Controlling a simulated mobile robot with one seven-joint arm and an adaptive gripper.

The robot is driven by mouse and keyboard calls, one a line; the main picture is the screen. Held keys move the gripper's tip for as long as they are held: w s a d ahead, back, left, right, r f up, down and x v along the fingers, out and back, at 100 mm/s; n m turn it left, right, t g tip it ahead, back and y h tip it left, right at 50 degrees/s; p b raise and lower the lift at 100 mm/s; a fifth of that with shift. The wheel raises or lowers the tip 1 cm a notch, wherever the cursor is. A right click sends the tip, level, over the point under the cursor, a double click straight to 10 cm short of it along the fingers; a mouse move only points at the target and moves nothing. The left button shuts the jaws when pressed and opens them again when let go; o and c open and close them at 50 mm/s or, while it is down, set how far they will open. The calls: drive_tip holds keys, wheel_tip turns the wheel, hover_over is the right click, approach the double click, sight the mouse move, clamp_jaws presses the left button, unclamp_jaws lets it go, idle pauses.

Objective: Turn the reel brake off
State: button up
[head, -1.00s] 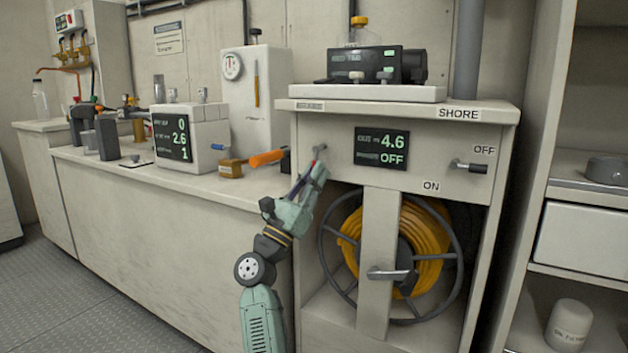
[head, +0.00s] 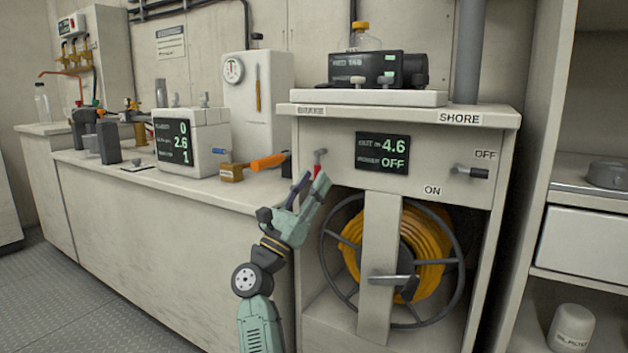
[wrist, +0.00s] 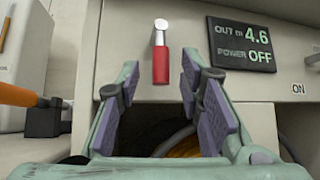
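The lever with the red grip (head: 318,163) is on the left of the reel cabinet's front panel. In the wrist view its red grip (wrist: 161,67) hangs straight down from a metal pivot. A small label (head: 311,110) above it is too blurred to read surely. My gripper (head: 313,182) is open and empty, just in front of and below the lever. In the wrist view its fingers stand either side of the red grip, apart from it. The hose reel (head: 431,243) with yellow line sits in the cabinet below.
The display (head: 382,153) reads 4.6 and power OFF. A shore switch (head: 470,171) at right has its handle pointing right, near OFF. A metal handle (head: 390,278) is on the cabinet's centre post.

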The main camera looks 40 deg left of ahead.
drive_tip(key=v, duration=0.6)
drive_tip(key=shift+y, duration=0.3)
